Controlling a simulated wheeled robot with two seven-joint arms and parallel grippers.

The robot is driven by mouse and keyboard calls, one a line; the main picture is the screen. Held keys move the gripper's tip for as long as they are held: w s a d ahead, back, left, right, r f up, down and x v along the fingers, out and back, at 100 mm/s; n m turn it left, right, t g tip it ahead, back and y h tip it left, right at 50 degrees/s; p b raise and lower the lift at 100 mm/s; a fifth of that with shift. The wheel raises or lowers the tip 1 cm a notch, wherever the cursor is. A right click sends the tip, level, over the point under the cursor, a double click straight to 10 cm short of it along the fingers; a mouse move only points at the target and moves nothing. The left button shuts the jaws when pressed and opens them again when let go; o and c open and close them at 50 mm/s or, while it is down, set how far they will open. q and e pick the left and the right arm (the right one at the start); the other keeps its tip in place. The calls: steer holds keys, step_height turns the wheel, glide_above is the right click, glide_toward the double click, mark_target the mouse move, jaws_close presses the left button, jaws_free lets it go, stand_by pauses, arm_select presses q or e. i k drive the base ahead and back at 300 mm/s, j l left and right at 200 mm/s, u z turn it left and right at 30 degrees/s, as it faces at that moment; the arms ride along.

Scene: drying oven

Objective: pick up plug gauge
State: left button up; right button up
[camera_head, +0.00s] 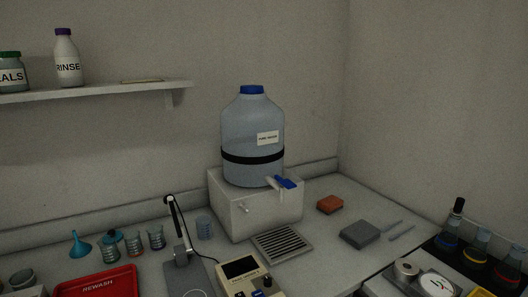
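I cannot pick out a plug gauge with certainty in the head view. Two thin grey rods (400,233) lie on the bench right of a grey block (360,234); they are too small to tell what they are. Neither my left nor my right gripper is in view.
A large blue-capped carboy (252,130) stands on a white box (232,212) by a drain grate (282,244). A red tray (96,284), beakers (156,238), an electrode stand (181,250) and a meter (245,276) crowd the front left. Flasks (480,245) stand at right.

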mark_target(456, 212)
steer(key=z, duration=1.35)
